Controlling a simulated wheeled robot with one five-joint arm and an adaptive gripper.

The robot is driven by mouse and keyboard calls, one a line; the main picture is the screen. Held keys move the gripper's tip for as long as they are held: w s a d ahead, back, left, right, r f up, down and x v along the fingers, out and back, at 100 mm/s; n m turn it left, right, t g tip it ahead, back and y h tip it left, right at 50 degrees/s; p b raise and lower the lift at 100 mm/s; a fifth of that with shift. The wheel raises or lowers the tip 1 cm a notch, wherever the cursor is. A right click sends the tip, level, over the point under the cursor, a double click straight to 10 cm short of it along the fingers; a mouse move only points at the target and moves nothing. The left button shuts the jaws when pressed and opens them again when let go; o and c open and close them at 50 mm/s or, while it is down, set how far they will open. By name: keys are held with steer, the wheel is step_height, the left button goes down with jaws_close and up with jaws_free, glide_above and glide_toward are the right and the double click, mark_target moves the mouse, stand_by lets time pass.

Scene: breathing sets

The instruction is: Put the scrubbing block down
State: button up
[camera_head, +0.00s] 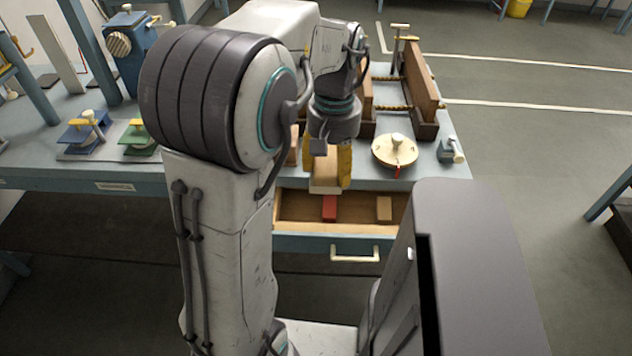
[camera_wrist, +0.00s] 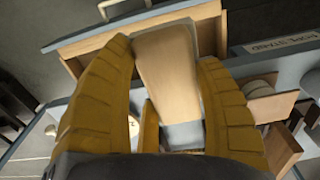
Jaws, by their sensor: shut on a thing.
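The scrubbing block (camera_wrist: 166,70) is a pale tan wooden block with a whitish end. In the wrist view it lies between the two yellow ribbed fingers of my gripper (camera_wrist: 165,100), which is shut on it. In the head view my gripper (camera_head: 330,168) hangs over the front edge of the bench, above the open drawer, and the block (camera_head: 323,184) shows below my wrist. One finger hides part of the block there. The block appears held clear of the drawer floor.
The open drawer (camera_head: 355,209) holds a red block (camera_head: 330,208) and a tan block (camera_head: 384,209). A round wooden disc with a knob (camera_head: 394,151) and a wooden vise-like frame (camera_head: 420,85) stand on the bench (camera_head: 440,175). Blue (camera_head: 84,130) and green (camera_head: 138,137) devices stand at left.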

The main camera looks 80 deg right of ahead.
steer(key=w+d+f+p, duration=0.5)
steer(key=w+f+p, duration=0.1)
steer(key=f, duration=0.3)
steer(key=shift+w+d+p, duration=0.25)
steer(key=shift+w+p, duration=0.05)
steer(key=shift+p, duration=0.3)
steer(key=shift+f, duration=0.15)
steer(key=shift+f+b, duration=0.45)
steer(key=shift+b, duration=0.05)
steer(key=shift+f, duration=0.1)
